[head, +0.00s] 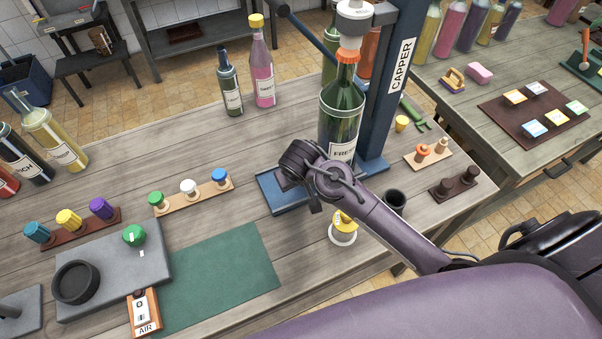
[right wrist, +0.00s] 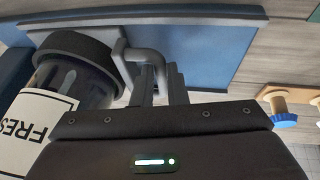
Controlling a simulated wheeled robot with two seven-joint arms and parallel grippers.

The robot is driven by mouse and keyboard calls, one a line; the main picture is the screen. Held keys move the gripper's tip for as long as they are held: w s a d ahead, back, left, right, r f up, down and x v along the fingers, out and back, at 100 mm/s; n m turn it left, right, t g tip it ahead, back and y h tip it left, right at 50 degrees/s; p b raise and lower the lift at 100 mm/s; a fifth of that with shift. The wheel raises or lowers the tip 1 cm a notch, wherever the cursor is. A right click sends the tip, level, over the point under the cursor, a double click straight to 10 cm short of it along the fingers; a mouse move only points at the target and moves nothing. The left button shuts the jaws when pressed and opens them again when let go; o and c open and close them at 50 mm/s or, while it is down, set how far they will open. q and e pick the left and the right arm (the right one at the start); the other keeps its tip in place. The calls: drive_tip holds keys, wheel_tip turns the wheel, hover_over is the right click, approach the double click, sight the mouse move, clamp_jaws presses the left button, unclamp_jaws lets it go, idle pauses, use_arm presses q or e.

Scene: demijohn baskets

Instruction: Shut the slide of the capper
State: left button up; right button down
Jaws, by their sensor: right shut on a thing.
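The capper (head: 386,85) is a dark blue post with a white label, a grey pressing head above and a blue base plate (head: 275,193). A green bottle (head: 341,110) with an orange cap stands upright under the head. In the right wrist view the bottle's label (right wrist: 35,120) and a dark round holder (right wrist: 75,52) around its foot show. A grey bent handle (right wrist: 150,57) sits beside the holder, over the blue base (right wrist: 205,45). My right gripper (head: 297,183) is low over the base, its fingers (right wrist: 168,85) shut on the handle. My left gripper is out of view.
A yellow-topped white pot (head: 343,227) and a dark cup (head: 395,200) stand near my right arm. A rack of coloured knobs (head: 190,195) lies left of the base. A green mat (head: 220,280) lies bare in front. Two bottles (head: 262,70) stand behind.

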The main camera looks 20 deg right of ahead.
drive_tip(key=shift+d, duration=0.15)
drive_tip(key=c, duration=1.7)
unclamp_jaws()
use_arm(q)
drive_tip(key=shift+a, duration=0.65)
use_arm(e)
drive_tip(key=shift+o, duration=1.2)
drive_tip(key=shift+a, duration=0.2)
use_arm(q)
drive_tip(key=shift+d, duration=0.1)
use_arm(e)
drive_tip(key=shift+r, duration=0.1)
use_arm(q)
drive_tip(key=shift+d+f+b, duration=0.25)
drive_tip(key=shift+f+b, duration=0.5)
drive_tip(key=shift+b, duration=0.05)
use_arm(e)
drive_tip(key=v, duration=0.7)
drive_tip(key=shift+r, duration=0.25)
drive_tip(key=shift+s, duration=0.1)
